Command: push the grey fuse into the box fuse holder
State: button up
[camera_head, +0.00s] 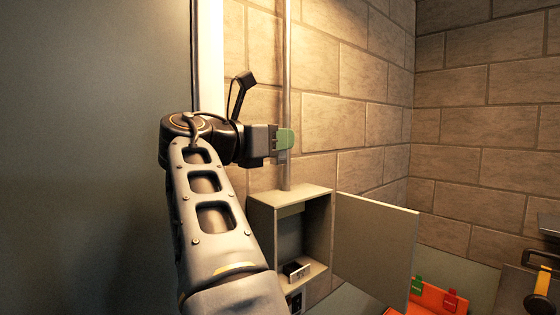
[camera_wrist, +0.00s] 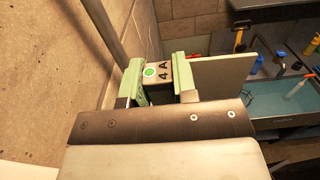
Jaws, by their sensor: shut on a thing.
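My gripper (camera_head: 284,140) is above the open wall box in the head view. In the wrist view my gripper (camera_wrist: 159,78) has its green fingers shut on the grey fuse (camera_wrist: 155,72), which shows a green dot and the marking "4 A". The fuse is hidden behind the fingers in the head view. The grey box (camera_head: 264,198) is on the wall below my gripper, with its door (camera_head: 375,245) swung open to the right. A dark fuse holder (camera_head: 296,271) with a pale part sits at the bottom inside the box.
A vertical pipe (camera_head: 287,60) runs down the wall to the box top, close to my gripper. An orange tray (camera_head: 427,293) with a green and a red piece lies at lower right.

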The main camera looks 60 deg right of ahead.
jog(key=s+a+r, duration=0.4)
jog(key=a, duration=0.4)
jog(key=shift+s+a+r, duration=0.15)
jog(key=shift+a+r, duration=0.15)
jog(key=shift+r, duration=0.1)
jog(key=shift+s, duration=0.15)
dwell(0.4)
